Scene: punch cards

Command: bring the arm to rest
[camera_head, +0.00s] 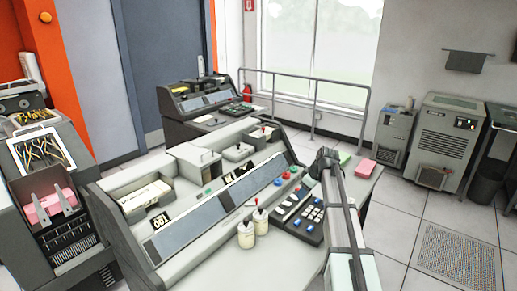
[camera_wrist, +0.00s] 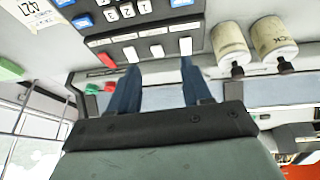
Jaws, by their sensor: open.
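My gripper (camera_wrist: 157,66) is open in the wrist view, its two dark blue fingers apart with nothing between them. The fingertips point at the lower edge of a dark keypad (camera_wrist: 150,35) with blue, white and red keys; I cannot tell whether they touch it. In the head view my arm (camera_head: 345,220) reaches up from the bottom right over the console's right end. Its bent end is beside the keypad (camera_head: 303,220), and the fingers are hard to make out there.
Two cream jars (camera_head: 253,230) stand left of the keypad on the console (camera_head: 190,270). A pink stack (camera_head: 366,168) and a green stack (camera_head: 344,158) lie beyond the arm. A card machine (camera_head: 60,200) stands at left.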

